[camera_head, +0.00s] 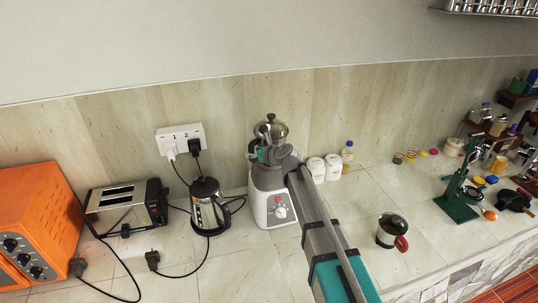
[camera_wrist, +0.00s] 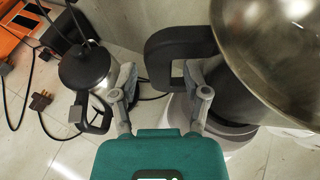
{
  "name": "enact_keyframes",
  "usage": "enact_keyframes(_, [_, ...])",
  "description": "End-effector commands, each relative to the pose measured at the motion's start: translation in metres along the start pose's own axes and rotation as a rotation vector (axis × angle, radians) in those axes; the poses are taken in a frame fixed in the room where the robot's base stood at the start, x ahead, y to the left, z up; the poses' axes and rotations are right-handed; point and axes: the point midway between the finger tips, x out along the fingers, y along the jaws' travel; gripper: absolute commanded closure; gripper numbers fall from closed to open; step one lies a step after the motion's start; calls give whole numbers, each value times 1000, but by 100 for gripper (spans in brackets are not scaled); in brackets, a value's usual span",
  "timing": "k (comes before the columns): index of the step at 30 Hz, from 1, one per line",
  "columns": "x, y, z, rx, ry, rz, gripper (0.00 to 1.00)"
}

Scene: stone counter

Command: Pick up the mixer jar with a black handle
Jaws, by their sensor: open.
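The mixer jar (camera_head: 272,128) has a shiny metal body and stands on a white mixer base (camera_head: 268,207) with a red-marked dial. In the wrist view its rounded metal top (camera_wrist: 275,45) fills the upper right, and its thick black handle (camera_wrist: 165,45) curves out to the left. My gripper (camera_wrist: 160,72) is open, with one finger on each side of the handle's upright part. The right finger appears to be in the gap between handle and jar; contact is not clear. In the head view my gripper (camera_head: 270,154) is in front of the jar and partly hides it.
A black-and-steel kettle (camera_head: 207,207) stands close left of the mixer, with cables around it. A toaster (camera_head: 120,207) and orange oven (camera_head: 40,225) are farther left. Two white canisters (camera_head: 324,168) stand right of the mixer, and a mug (camera_head: 391,230) is nearer the front.

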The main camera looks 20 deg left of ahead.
Motion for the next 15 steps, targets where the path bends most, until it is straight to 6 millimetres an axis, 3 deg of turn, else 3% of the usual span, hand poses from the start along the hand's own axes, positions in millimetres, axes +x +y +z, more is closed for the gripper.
enact_keyframes(4, [15, 0, 0, -1, 0, 2, 40])
enact_keyframes(15, [17, 1, 0, 0, 0, 0, 40])
